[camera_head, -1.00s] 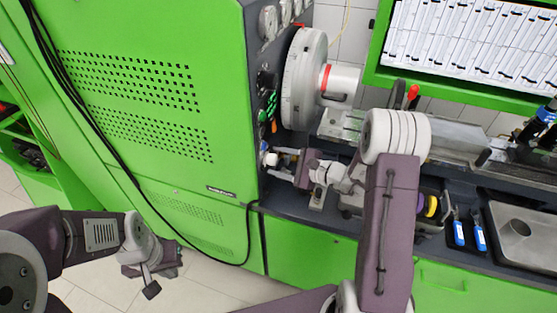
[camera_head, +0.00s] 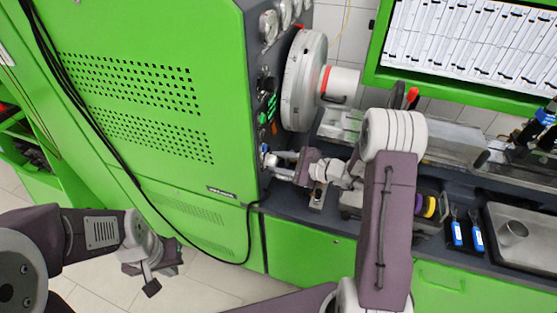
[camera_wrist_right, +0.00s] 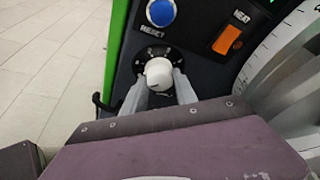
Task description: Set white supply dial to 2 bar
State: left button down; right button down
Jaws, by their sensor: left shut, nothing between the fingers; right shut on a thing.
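The white supply dial (camera_wrist_right: 158,73), a round white knob on a black scale plate, sits on the dark panel in the right wrist view. My right gripper (camera_wrist_right: 159,92) is shut on it, with one grey finger on each side. In the head view my right gripper (camera_head: 280,164) reaches the panel's lower part beside the green cabinet, and its fingers hide most of the dial there. The scale numbers are too small to read. My left gripper (camera_head: 152,287) is shut and empty, low over the floor at left, far from the panel.
The large grey wheel (camera_head: 304,80) stands close by. A workbench with blue-handled tools (camera_head: 457,233) and a metal tray (camera_head: 530,260) lies right.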

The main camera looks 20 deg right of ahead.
jog(key=m+g+y+p, duration=0.1)
jog(key=m+g+p, duration=0.1)
jog(key=m, duration=0.1)
jog(key=m+g+y+p, duration=0.1)
jog(key=m+p, duration=0.1)
jog(key=m, duration=0.2)
jog(key=m+g+y+p, duration=0.2)
jog(key=m, duration=0.1)
jog(key=shift+w+d+m+g, duration=0.25)
jog(key=shift+w+m+g, duration=0.05)
jog(key=shift+w+m, duration=0.1)
jog(key=shift+r, duration=0.1)
dwell(0.6)
jog(key=c, duration=1)
grip_release()
jog(key=shift+o, duration=0.2)
